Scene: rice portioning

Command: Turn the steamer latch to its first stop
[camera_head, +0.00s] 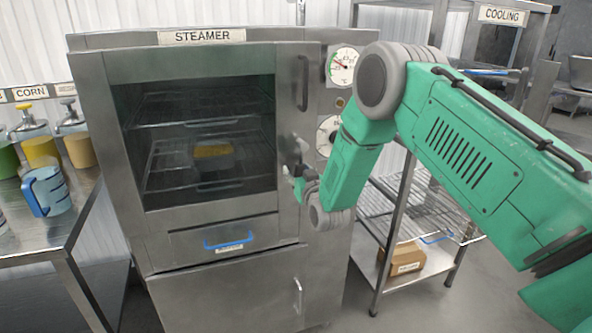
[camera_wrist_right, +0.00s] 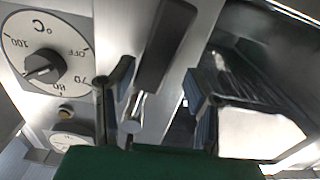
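The steamer (camera_head: 95,120) stands at the middle left with a glass-fronted door. My right gripper (camera_head: 299,178) is at the door's right edge, largely hidden by my own green arm. In the right wrist view my right gripper (camera_wrist_right: 155,95) is open, with one finger on each side of a dark bar with a silver pin (camera_wrist_right: 163,45), which looks like the latch. A gap shows between each finger and the bar. The head view shows only a small shiny part near the fingers, so the latch's angle is unclear there. My left gripper is not in view.
A knob dial (camera_wrist_right: 45,60) and a smaller gauge sit close beside the gripper. A dark vertical bar (camera_head: 303,83) is higher on the door edge. A pan with yellow contents (camera_head: 213,151) is inside. A blue jug (camera_head: 47,191) stands on the left table; a wire rack (camera_head: 425,205) stands right.

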